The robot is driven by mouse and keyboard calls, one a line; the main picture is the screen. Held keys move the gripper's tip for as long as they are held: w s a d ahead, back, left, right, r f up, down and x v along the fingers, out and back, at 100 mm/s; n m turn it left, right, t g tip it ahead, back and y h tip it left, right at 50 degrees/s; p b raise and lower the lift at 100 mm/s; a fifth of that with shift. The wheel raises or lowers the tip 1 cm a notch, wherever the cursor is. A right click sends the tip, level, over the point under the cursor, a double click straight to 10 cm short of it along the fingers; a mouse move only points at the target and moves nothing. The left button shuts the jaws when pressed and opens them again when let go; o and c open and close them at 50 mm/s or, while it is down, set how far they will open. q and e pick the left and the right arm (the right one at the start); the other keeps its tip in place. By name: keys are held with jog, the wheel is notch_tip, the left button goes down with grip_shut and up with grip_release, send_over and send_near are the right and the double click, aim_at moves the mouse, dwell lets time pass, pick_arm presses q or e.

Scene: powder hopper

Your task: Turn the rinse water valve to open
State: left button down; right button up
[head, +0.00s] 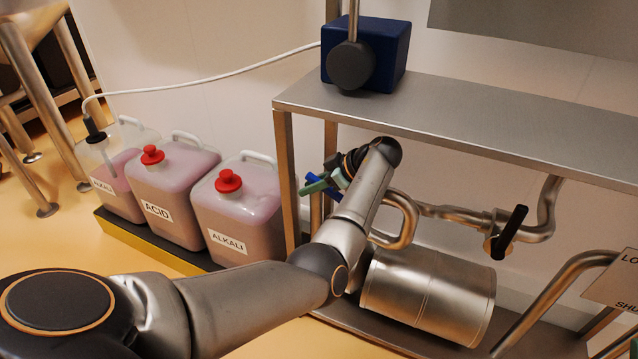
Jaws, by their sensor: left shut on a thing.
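My left gripper (333,176) reaches in under the steel shelf and is shut on a valve handle beside the pipework. A blue lever (312,180) and a green lever (316,187) show at its fingertips. Wrist and fingers overlap there, so I cannot tell exactly which lever is between the fingers, nor read any rinse water label. The valve body is hidden behind my arm. Another valve with a black lever (510,232) sits on the steel pipe to the right, apart from the gripper; its lever is tilted. My right gripper is not in view.
The steel shelf (470,115) and its leg (285,180) frame the space tightly. A blue pump (385,55) stands on top. A steel cylinder (425,295) lies below the pipes. Acid (170,190) and alkali (240,215) canisters stand left. A sign (615,280) is at right.

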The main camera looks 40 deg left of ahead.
pick_arm(q)
notch_tip(320, 180, down, 6)
jog(key=t+h+p, duration=0.1)
jog(key=h+p, duration=0.3)
jog(key=h, duration=0.2)
jog(key=shift+s+d+f+h, duration=0.15)
jog(key=shift+d+f+h, duration=0.1)
jog(key=shift+h, duration=0.05)
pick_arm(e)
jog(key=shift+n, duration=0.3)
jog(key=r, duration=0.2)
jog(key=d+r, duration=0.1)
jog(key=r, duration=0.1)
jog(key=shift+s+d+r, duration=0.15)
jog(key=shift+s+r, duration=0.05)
pick_arm(q)
jog(key=c, duration=1.1)
grip_release()
jog(key=shift+f, duration=0.1)
jog(key=shift+o, duration=0.9)
jog(key=shift+f, duration=0.1)
jog(key=shift+o, duration=1.1)
jog(key=shift+a+r, duration=0.1)
jog(key=shift+r, duration=0.2)
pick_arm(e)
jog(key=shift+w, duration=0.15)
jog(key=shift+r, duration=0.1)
